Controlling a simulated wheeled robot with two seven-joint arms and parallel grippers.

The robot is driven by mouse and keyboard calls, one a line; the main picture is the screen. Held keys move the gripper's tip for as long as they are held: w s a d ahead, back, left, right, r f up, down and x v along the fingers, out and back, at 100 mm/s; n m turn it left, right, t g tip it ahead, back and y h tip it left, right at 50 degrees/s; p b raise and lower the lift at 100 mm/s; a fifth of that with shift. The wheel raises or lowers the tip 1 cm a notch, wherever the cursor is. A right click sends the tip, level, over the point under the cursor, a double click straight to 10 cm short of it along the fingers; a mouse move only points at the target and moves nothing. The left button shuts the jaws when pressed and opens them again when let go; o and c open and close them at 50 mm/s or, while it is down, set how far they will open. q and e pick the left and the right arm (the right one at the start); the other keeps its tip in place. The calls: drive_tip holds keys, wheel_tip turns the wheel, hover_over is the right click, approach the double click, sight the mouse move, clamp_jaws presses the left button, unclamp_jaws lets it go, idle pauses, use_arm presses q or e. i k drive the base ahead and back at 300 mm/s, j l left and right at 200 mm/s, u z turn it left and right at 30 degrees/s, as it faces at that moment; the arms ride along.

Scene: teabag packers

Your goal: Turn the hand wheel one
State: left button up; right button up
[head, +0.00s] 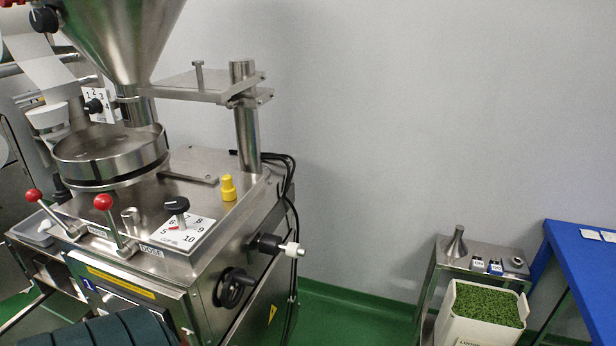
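The black hand wheel (236,288) is on the right side face of the steel packing machine (190,270), low down and seen at an angle. Its rim and hub show, and nothing touches it. Above and to the right of it, a black and white knob on a metal shaft (280,245) sticks out from the same side. Neither of my grippers is in view.
Red-knobbed levers (104,202), a black dial knob (176,205) and a yellow cap (228,187) are on the machine top. A steel stand (484,257), a white bin of green granules (487,305) and a blue table (580,248) stand right. Green floor between is clear.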

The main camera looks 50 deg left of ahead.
sight(237, 278)
drive_tip(key=i+j+u, duration=0.1)
drive_tip(key=i+u, duration=0.25)
drive_tip(key=i, duration=0.15)
drive_tip(key=i+u, duration=0.4)
drive_tip(key=i+l+u, duration=0.2)
drive_tip(key=i+u, duration=0.15)
drive_tip(key=i, duration=0.2)
drive_tip(key=i+u, duration=0.2)
drive_tip(key=i, duration=0.35)
drive_tip(key=u, duration=2.6)
